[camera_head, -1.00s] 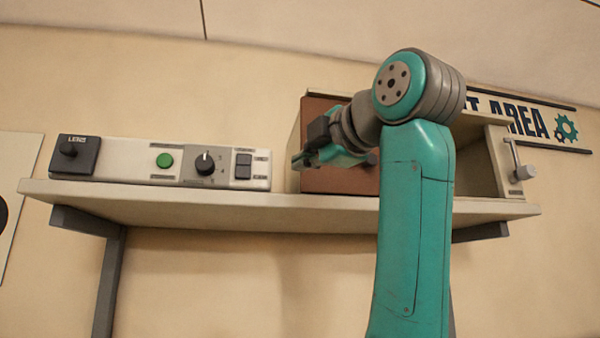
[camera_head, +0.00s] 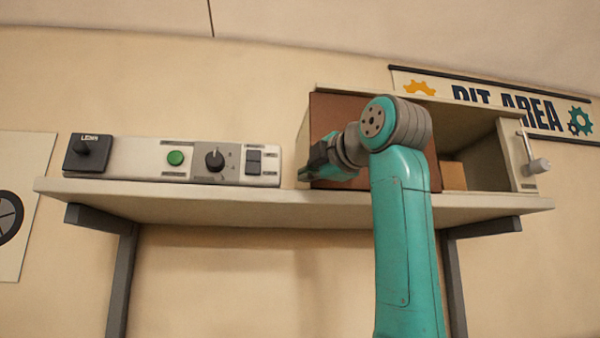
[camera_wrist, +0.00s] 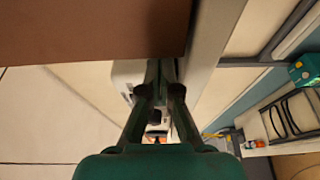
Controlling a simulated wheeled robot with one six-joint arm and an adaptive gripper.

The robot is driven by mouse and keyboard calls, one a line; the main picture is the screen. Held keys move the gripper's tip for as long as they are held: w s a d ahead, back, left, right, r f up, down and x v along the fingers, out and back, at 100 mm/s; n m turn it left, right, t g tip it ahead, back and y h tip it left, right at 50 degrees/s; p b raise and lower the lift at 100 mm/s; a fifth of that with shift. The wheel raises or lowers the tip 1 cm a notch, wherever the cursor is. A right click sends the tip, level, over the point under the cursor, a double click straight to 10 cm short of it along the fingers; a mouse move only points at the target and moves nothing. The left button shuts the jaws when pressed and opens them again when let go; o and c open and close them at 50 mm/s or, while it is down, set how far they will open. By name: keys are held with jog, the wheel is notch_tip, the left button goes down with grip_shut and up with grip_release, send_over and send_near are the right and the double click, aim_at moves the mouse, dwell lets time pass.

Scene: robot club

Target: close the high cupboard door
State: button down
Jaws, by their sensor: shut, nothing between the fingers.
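The high cupboard (camera_head: 480,134) sits on the right part of a wall shelf. Its brown door panel (camera_head: 330,108) covers the left and middle of the front, and the right part stands open, showing the inside. My gripper (camera_head: 304,174) is shut and empty at the panel's lower left, pointing left. In the wrist view the brown panel (camera_wrist: 90,30) fills the upper left, with its lower edge close to my fingertips (camera_wrist: 166,72). I cannot tell whether they touch. My arm hides part of the panel.
The shelf (camera_head: 230,208) runs under the cupboard. A control panel (camera_head: 130,160) with a green button and knobs stands on it at left. A lever (camera_head: 536,164) sits on the cupboard's right post. A tan box (camera_head: 453,175) is inside. A sign (camera_head: 460,92) hangs behind.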

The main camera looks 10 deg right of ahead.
jog(key=shift+d, duration=0.1)
jog(key=d, duration=2.6)
jog(key=shift+d, duration=0.2)
